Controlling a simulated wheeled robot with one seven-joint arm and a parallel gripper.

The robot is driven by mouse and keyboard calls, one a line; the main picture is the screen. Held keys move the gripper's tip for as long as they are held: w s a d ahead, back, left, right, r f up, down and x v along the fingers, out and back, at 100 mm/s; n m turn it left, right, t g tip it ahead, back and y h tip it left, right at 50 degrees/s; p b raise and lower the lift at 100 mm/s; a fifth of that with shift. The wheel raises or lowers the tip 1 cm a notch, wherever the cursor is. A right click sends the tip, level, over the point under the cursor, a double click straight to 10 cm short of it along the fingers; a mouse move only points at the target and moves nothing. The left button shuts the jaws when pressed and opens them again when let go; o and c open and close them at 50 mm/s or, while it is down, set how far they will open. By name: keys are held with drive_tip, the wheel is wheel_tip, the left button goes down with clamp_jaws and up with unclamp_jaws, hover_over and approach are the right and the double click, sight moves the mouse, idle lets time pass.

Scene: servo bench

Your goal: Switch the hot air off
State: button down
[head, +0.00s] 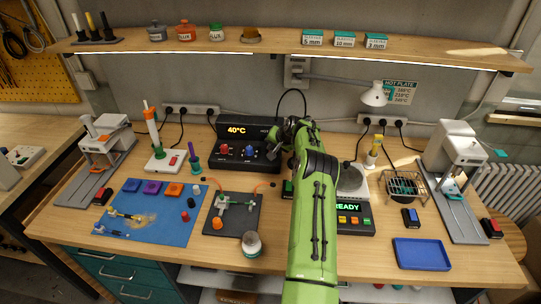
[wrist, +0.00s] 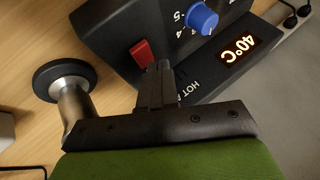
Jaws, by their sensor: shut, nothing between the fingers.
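The hot air station is a black box (head: 238,163) at the back middle of the bench, with a lit display (head: 236,130) reading 40°C. In the wrist view its front panel shows a red rocker switch (wrist: 142,52), a blue knob (wrist: 202,17) and the display (wrist: 239,50), partly lettered "HOT". My gripper (wrist: 158,68) is shut and empty. Its fingertips are right beside the red switch, overlapping its edge in the picture; I cannot tell whether they touch. In the head view my gripper (head: 275,136) is at the station's right end, and my arm hides that area.
A metal cylinder with a black round end (wrist: 65,80) stands close to my gripper in the wrist view. A hot plate (head: 349,219) reading READY is right of my arm. A soldering iron stand (head: 158,160) is left of the station. A shelf (head: 290,43) runs above.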

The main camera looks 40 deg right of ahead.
drive_tip(key=shift+f+b, duration=0.3)
drive_tip(key=shift+f, duration=0.1)
drive_tip(key=shift+s+a+f, duration=0.1)
drive_tip(key=shift+f, duration=0.15)
idle(0.6)
drive_tip(key=shift+r, duration=0.65)
drive_tip(key=r+p, duration=0.4)
drive_tip(key=r, duration=0.1)
drive_tip(key=shift+w+d, duration=0.35)
drive_tip(key=shift+d, duration=0.05)
